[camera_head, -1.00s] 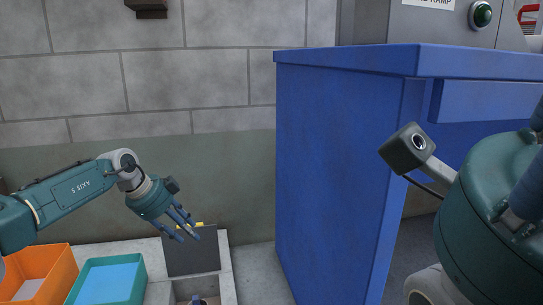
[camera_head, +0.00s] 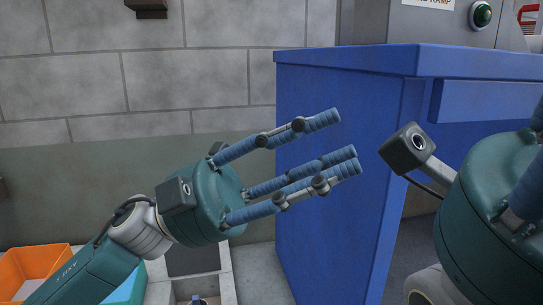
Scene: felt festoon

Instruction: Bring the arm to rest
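My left gripper (camera_head: 325,152) is raised in the middle of the head view. Its blue fingers are spread and point right, with nothing between them. In the picture they overlap the side of the blue cabinet (camera_head: 335,240); I cannot tell how near they are to it. My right arm shows at the right edge as a teal housing with a grey camera block. Only the start of a blue finger shows there, and its fingertips are out of view.
An orange bin (camera_head: 30,262) and a teal bin (camera_head: 135,287) stand at the lower left, partly behind my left arm. A grey compartmented tray (camera_head: 228,285) is beside them. A block wall stands behind.

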